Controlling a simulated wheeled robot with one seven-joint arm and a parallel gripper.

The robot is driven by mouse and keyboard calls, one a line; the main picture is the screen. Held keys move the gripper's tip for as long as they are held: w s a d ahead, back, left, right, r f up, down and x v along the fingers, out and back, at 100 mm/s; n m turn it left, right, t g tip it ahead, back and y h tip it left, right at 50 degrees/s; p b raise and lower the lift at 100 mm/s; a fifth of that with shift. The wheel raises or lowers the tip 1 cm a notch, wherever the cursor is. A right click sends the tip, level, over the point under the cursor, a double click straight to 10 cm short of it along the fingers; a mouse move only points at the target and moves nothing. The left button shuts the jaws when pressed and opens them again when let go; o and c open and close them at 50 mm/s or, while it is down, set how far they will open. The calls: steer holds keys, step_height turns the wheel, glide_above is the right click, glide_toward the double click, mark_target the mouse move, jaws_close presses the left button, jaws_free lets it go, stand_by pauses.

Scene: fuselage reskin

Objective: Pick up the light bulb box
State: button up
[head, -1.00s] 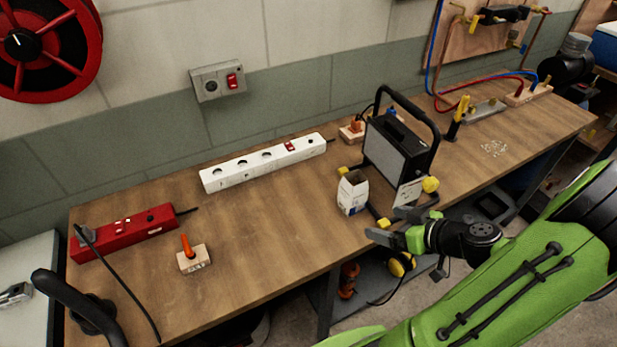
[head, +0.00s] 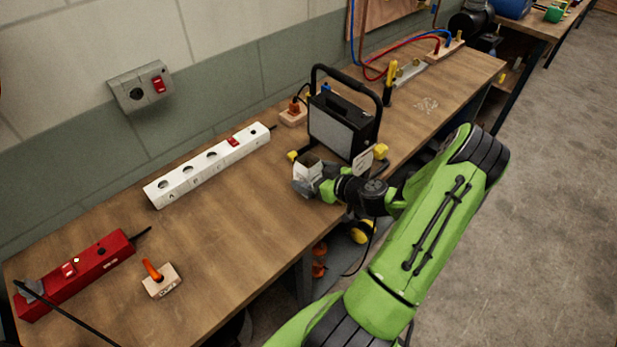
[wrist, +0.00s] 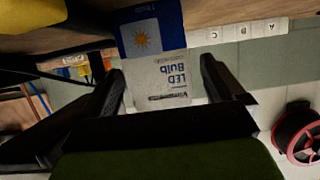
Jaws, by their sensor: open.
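The light bulb box (head: 307,171) is a small white carton standing on the wooden workbench in front of the black work light. In the wrist view the box (wrist: 160,75) shows upside down, with a blue panel, a sun mark and "LED Bulb" lettering. My gripper (head: 318,186) is at the box, hiding part of it in the head view. In the wrist view my gripper (wrist: 165,88) is open, with one dark finger on each side of the box. A gap shows on the finger sides; I cannot tell whether either touches.
The work light (head: 342,122) with yellow feet stands close behind the box. A white power strip (head: 208,163), a red power strip (head: 75,275) and a wooden block with an orange lever (head: 161,281) lie leftward. The bench middle (head: 230,230) is clear.

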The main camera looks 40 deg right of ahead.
steer(key=shift+x, duration=1.1)
steer(key=shift+s, duration=0.1)
steer(key=c, duration=1)
steer(key=shift+r, duration=0.1)
steer(key=shift+c, duration=0.2)
